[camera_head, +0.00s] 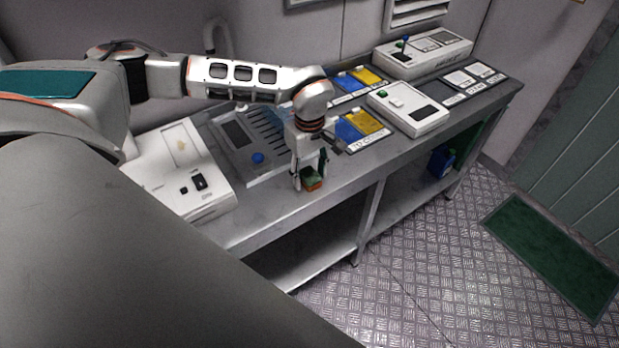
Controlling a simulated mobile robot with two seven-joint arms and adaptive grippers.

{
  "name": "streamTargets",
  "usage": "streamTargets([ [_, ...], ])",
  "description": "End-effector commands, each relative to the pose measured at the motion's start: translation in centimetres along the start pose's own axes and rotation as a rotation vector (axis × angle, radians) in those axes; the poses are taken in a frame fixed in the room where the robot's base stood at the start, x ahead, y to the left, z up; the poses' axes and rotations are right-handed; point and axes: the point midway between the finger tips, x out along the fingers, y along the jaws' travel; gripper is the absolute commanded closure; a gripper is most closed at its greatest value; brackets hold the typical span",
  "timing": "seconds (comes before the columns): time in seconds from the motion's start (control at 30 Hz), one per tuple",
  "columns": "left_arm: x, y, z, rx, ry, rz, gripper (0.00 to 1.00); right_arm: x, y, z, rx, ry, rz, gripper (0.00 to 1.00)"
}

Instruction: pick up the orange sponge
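The orange sponge (313,184) is a small block with an orange side and a dark green top, low between the fingers of my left gripper (310,170) near the front edge of the metal bench. The gripper points down, with one finger at the sponge's left side and the other at its right rear. At this size I cannot tell whether the fingers press on it or whether it rests on the bench top. My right gripper is not in view.
The metal bench (270,205) holds a white device (190,185) at left, a grey slotted unit (240,150), blue and yellow trays (362,126), and white devices (408,108) at right. A blue container (440,162) is on the lower shelf. A green mat (555,255) lies on the clear floor.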

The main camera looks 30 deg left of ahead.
Motion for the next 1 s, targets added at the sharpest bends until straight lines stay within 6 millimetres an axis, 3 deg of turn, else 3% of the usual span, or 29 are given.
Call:
streamTargets([
  [0.03, 0.0, 0.0, 0.0, 0.000, 0.000, 0.000, 0.64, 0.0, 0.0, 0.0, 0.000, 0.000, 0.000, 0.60],
  [0.1, 0.0, 0.0, 0.0, 0.000, 0.000, 0.000, 0.75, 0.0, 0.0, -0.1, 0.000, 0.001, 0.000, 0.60],
  [0.47, -0.1, 0.0, 0.0, 0.000, 0.000, 0.000, 0.75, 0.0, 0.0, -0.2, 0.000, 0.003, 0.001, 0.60],
  [0.67, -1.1, 0.0, 0.0, 0.000, 0.000, 0.001, 0.75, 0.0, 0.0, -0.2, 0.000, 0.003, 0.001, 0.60],
  [0.87, -4.2, 0.1, 0.0, 0.001, 0.001, 0.004, 0.75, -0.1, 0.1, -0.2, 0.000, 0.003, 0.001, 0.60],
  [1.0, -7.9, 0.1, -0.1, 0.000, 0.001, 0.006, 0.75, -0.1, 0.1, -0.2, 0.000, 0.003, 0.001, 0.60],
])
